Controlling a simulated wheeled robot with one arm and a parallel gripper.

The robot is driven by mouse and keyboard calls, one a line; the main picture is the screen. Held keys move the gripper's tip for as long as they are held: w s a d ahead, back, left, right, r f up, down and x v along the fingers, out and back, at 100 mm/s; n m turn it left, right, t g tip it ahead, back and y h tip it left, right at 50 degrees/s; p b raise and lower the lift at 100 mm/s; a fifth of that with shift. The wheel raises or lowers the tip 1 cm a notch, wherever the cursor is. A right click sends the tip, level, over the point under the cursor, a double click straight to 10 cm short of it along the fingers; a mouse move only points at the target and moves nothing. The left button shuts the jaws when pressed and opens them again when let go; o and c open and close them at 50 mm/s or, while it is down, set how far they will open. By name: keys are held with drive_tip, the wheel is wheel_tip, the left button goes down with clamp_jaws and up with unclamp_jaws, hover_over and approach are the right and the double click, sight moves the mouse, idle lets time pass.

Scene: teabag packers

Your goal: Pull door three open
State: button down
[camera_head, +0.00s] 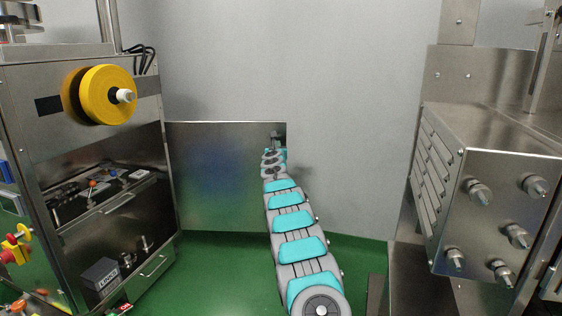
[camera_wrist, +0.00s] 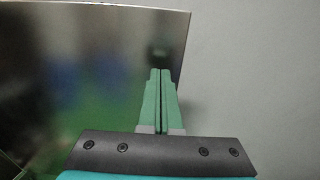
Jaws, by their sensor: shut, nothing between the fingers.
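A flat, shiny metal door panel (camera_head: 215,180) stands out from the right side of the left machine, swung open beside its uncovered compartment. I can read no number on it. It also fills the left part of the wrist view (camera_wrist: 70,75). My gripper (camera_head: 276,136) is at the panel's upper right corner, in front of its face near the free edge. In the wrist view my gripper (camera_wrist: 159,72) has its green fingers together, with nothing between them. I cannot tell whether the fingertips touch the panel.
The left machine (camera_head: 55,110) carries a yellow roll (camera_head: 108,95) and an open compartment with a pull-out shelf. A metal machine with several round knobs (camera_head: 490,180) stands at the right. A pale wall (camera_head: 350,120) is behind. Green floor shows on both sides of my arm.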

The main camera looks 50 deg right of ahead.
drive_tip(key=b+v, duration=0.4)
drive_tip(key=v, duration=0.5)
drive_tip(key=shift+s+a+b, duration=0.2)
drive_tip(key=shift+a+b, duration=0.05)
drive_tip(key=shift+b, duration=0.1)
idle(0.4)
